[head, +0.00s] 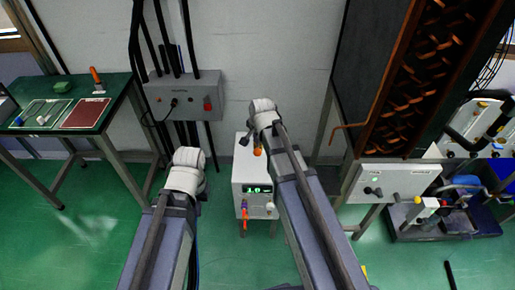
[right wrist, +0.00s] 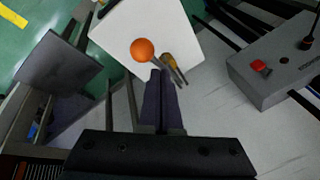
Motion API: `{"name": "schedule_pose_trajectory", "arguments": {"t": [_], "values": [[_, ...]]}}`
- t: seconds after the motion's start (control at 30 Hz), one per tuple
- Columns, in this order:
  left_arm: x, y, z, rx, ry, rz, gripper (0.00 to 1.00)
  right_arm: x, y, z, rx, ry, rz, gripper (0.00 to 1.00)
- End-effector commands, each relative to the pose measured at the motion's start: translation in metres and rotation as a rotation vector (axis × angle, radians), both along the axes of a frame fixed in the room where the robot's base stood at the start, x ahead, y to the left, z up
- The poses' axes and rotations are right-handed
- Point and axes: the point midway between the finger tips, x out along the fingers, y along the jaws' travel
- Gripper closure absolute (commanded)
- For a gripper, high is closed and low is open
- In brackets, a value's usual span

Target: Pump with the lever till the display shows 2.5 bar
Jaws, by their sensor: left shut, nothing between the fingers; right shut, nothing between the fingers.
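An orange ball knob (head: 257,152) of the lever shows beside my right arm. In the right wrist view the orange knob (right wrist: 143,49) sits on a thin rod over the white box top (right wrist: 125,25). My right gripper (right wrist: 160,75) is shut and empty, its tips close to the rod, just below the knob; contact cannot be told. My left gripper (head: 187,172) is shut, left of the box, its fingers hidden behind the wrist.
A grey wall box (head: 185,97) with a red switch and cables hangs behind. A green-topped table (head: 115,85) stands at left. A dark rack (head: 375,80) and a white panel (head: 400,180) are at right. Green floor is free left of the box.

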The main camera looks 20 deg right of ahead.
Motion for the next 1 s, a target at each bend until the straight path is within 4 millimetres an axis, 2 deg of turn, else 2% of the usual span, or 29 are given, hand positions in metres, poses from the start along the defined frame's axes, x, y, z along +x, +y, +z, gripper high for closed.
{"name": "schedule_pose_trajectory", "arguments": {"t": [0.77, 1.0], "values": [[0.0000, 0.0000, -0.0001, 0.000, 0.000, 0.000, 1.00, 0.0000, 0.0000, -0.0001, 0.000, 0.000, 0.000, 1.00], [0.0000, 0.0000, -0.0062, 0.000, 0.000, 0.000, 1.00, -0.0024, 0.0006, -0.0063, 0.000, 0.000, 0.000, 1.00]]}}
